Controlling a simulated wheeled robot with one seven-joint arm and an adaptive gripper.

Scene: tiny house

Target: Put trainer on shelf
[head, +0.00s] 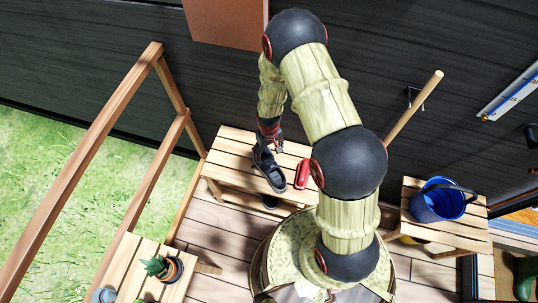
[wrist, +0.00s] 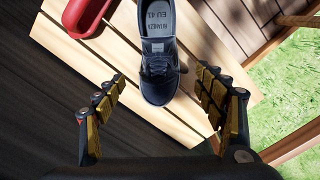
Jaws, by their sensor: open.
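A dark blue-grey trainer (head: 272,172) lies upright on the top slats of a low wooden slatted shelf (head: 228,147). In the wrist view the trainer (wrist: 158,52) has its toe towards my gripper, and the lettered insole shows at its open end. My gripper (wrist: 160,80) is open and empty, its fingers spread to either side of the trainer's toe end. In the head view my gripper (head: 268,140) is over the trainer, partly hiding it. I cannot tell whether the fingers touch it. A dark blue item (head: 270,202) shows partly below the shelf's top.
A red object (head: 302,173) lies on the slats beside the trainer. A blue bucket (head: 440,202) stands on a wooden stand at right. Potted plants (head: 163,268) stand on slats at lower left. A wooden frame (head: 110,120) borders the grass, and a dark wall (head: 210,70) rises behind.

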